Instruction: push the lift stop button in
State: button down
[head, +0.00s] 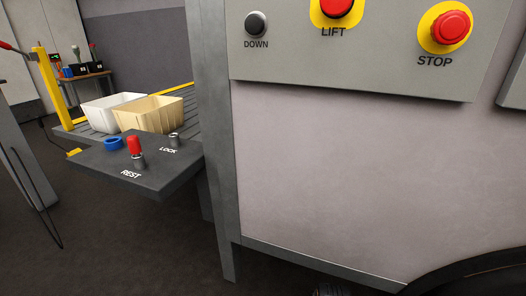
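The stop button (451,27) is a round red mushroom head on a yellow ring, at the upper right in the head view. It is on a grey panel (350,75), with the word STOP under it. Its red head appears to stand out from the ring. A second red button on yellow (335,7), cut off by the top edge, is labelled LIFT. A black button (256,24) labelled DOWN is at the panel's left. My gripper is not in view, and nothing covers the stop button.
A dark shelf (165,180) marked REST and LOCK juts out at left, with a red-topped knob (135,146) and a blue ring (113,143). White (97,118) and cream (145,118) crates stand behind it. A dark curved arch is at lower right. The space before the panel is clear.

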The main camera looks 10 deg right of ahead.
aim_at(452, 27)
jog(key=k, duration=0.95)
